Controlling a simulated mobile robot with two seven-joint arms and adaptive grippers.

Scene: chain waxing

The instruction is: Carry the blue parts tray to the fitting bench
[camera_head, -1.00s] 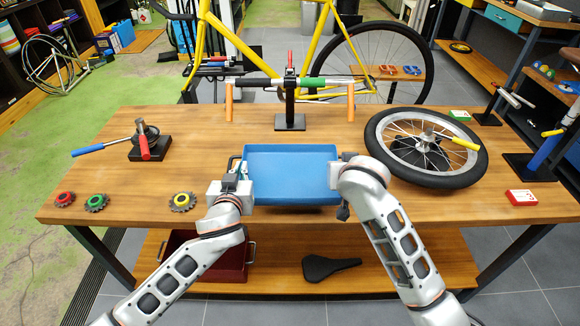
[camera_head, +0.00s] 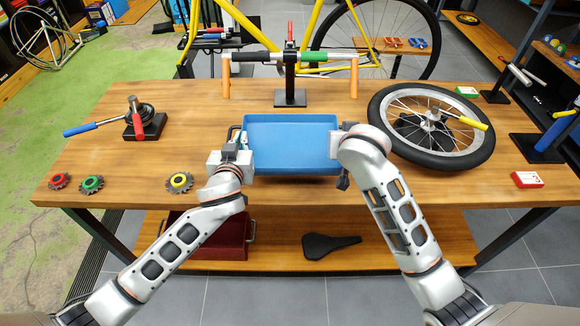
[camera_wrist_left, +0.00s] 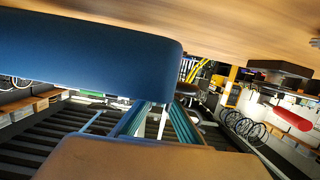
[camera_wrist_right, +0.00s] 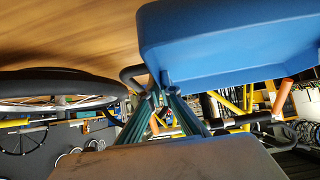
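The blue parts tray (camera_head: 290,161) is level over the front middle of the wooden table, between my two grippers. A thin dark shadow shows under its front edge; it seems slightly raised, but the gap is hard to judge. My left gripper (camera_head: 237,152) is at the tray's left end, by a black handle. My right gripper (camera_head: 343,148) is at its right end. In the left wrist view the tray (camera_wrist_left: 90,55) lies just beyond the teal fingers. In the right wrist view the fingers (camera_wrist_right: 162,100) close together around the tray's handle. The fitting bench cannot be told for sure.
A bicycle wheel (camera_head: 392,150) lies right of the tray. A handlebar stand (camera_head: 290,97) is behind it. A truing tool (camera_head: 143,125) and several sprockets (camera_head: 180,182) are to the left. A red crate (camera_head: 205,240) and a saddle (camera_head: 330,244) sit on the lower shelf.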

